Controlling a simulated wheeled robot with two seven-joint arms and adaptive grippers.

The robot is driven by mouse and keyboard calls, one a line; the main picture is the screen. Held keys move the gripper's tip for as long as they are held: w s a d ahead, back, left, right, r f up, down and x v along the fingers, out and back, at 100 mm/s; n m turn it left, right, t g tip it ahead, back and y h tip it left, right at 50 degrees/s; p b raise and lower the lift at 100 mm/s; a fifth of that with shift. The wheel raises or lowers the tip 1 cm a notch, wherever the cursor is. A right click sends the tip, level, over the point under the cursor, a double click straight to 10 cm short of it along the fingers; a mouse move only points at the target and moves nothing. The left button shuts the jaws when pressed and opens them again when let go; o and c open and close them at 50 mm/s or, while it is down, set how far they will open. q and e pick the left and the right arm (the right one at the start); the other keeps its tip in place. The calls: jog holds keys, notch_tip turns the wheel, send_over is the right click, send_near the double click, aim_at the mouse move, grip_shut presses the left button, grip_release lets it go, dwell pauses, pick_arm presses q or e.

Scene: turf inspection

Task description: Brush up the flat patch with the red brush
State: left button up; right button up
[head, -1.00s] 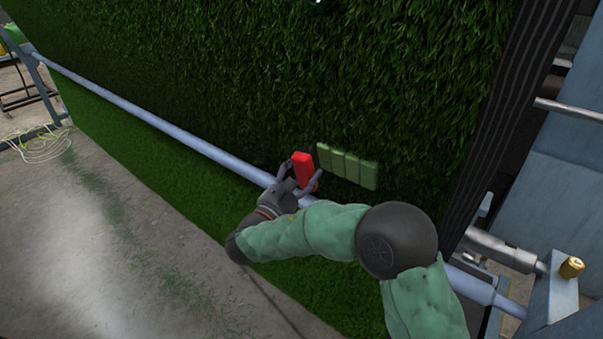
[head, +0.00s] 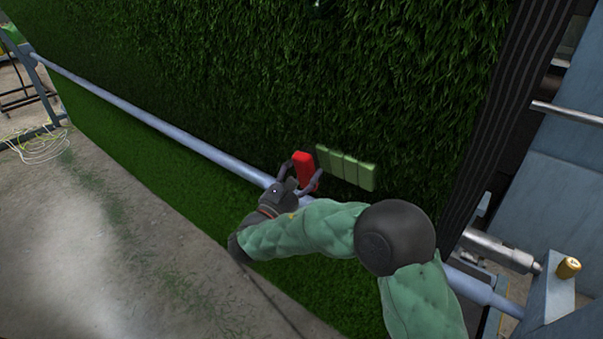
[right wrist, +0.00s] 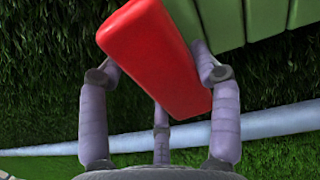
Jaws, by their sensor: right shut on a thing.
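The red brush (head: 304,168) is in my right gripper (head: 303,180), which is shut on it. In the right wrist view the brush (right wrist: 155,55) shows as a red block tilted between the fingers (right wrist: 160,95). The flat patch (head: 346,167) is a row of several pale green strips on the upright turf (head: 230,90), just right of the brush. The patch (right wrist: 235,20) also shows at the upper right of the wrist view, close to the brush; whether they touch cannot be told. My left gripper is not in view.
A grey pipe (head: 150,120) runs across the turf, below and behind my right gripper. A dark ribbed post (head: 500,120) and a metal frame with a brass-coloured knob (head: 568,267) stand at the right. Concrete floor (head: 70,240) lies at the lower left, with a cable coil (head: 40,146).

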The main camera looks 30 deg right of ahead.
aim_at(314, 170)
jog(key=shift+p+x, duration=0.4)
jog(key=shift+x, duration=0.7)
jog(key=shift+s+r, duration=0.1)
jog(key=shift+s, duration=0.15)
jog(key=shift+s+d, duration=0.35)
jog(key=shift+s, duration=0.5)
jog(key=shift+s, duration=0.1)
jog(key=shift+s+d+p, duration=0.35)
jog(key=shift+s+d, duration=0.1)
jog(key=shift+s, duration=0.35)
jog(key=shift+s+d, duration=0.2)
jog(key=shift+s, duration=0.3)
jog(key=shift+s+d, duration=0.2)
jog(key=shift+s, duration=0.25)
jog(key=shift+s, duration=0.1)
jog(key=shift+s+d+p, duration=0.35)
jog(key=shift+s+d, duration=0.05)
jog(key=shift+s, duration=0.45)
